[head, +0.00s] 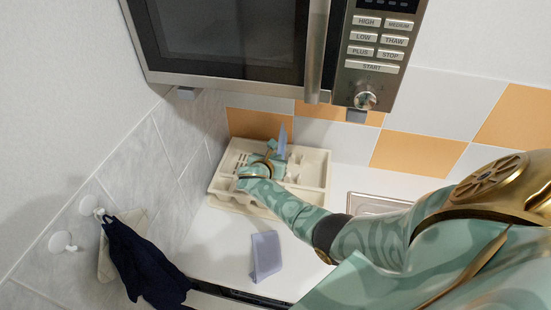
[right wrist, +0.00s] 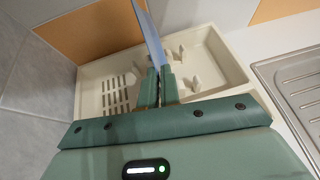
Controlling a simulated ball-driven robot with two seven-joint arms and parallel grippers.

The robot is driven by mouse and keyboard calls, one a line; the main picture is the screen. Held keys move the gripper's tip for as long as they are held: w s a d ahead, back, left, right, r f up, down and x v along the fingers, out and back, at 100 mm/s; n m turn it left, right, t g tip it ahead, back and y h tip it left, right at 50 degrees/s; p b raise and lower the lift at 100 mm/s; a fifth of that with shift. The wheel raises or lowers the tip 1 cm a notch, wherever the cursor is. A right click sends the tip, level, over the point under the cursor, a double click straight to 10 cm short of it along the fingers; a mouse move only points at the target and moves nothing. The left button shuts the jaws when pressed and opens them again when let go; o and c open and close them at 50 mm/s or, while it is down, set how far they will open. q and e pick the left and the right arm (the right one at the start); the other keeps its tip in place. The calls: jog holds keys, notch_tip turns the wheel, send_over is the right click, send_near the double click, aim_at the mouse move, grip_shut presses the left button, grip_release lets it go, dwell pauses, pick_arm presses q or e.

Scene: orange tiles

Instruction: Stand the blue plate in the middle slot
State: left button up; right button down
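The blue plate (head: 282,139) stands on edge over the cream dish rack (head: 322,170). It also shows in the right wrist view (right wrist: 149,32), rising thin and upright, slightly tilted, from between my fingertips. My right gripper (head: 270,158) is over the rack and shut on the plate's lower part, as the right wrist view (right wrist: 160,88) shows. The rack (right wrist: 92,95) has slots on the left and upright prongs around the plate. The gripper hides the plate's lower edge, so I cannot tell whether it is seated in a slot. My left gripper is not in view.
A microwave (head: 230,40) hangs above. A metal sink (head: 375,204) is to the right. Dark cloth (head: 145,265) hangs from wall hooks at the left.

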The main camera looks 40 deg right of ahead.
jog(key=shift+f+b, duration=0.75)
jog(key=shift+f, duration=0.2)
jog(key=c, duration=1.6)
grip_release()
jog(key=shift+r, duration=0.1)
jog(key=shift+o, duration=0.3)
jog(key=shift+s+a, duration=0.1)
jog(key=p+v, duration=0.9)
jog(key=v, duration=0.7)
jog(key=shift+p, duration=0.3)
jog(key=shift+a, duration=0.15)
